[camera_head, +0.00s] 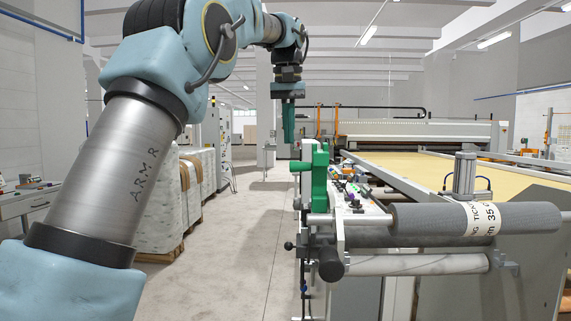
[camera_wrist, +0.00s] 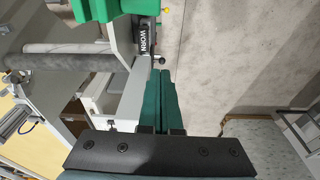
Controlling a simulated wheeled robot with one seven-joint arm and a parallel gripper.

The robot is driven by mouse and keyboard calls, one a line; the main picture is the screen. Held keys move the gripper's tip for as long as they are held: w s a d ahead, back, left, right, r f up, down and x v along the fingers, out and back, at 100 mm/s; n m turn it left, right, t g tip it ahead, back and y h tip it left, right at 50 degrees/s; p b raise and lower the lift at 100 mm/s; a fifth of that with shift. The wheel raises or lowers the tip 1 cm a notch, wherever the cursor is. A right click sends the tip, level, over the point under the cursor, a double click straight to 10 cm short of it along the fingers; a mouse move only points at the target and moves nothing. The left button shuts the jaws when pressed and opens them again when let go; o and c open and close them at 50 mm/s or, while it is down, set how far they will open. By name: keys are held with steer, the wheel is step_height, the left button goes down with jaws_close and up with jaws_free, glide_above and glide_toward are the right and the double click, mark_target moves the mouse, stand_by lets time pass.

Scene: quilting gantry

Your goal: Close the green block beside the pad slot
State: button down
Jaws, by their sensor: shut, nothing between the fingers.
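The green block (camera_head: 320,175) is fixed at the left end of the machine in the head view, with a green stub pointing left. In the wrist view the green block (camera_wrist: 112,8) shows at the top left, cut off by the frame edge. My gripper (camera_head: 289,139) hangs with its teal fingers pointing down, above and slightly left of the green block, apart from it. The fingers (camera_wrist: 160,74) are together and empty in the wrist view. I cannot make out the pad slot or whether the block is open.
A grey fabric roll (camera_head: 415,220) and a pale roller (camera_head: 430,264) lie right of the block. A black knob (camera_head: 331,266) sticks out at the front. Wrapped pallets (camera_head: 158,215) stand left. The floor aisle (camera_head: 240,240) between is clear.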

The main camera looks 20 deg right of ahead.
step_height(320, 180, up, 3)
steer(key=s+d, duration=0.1)
steer(key=s, duration=0.2)
step_height(320, 180, down, 9)
steer(key=s+b, duration=0.2)
steer(key=shift+a+r, duration=0.15)
steer(key=shift+a, duration=0.2)
steer(key=shift+s, duration=0.15)
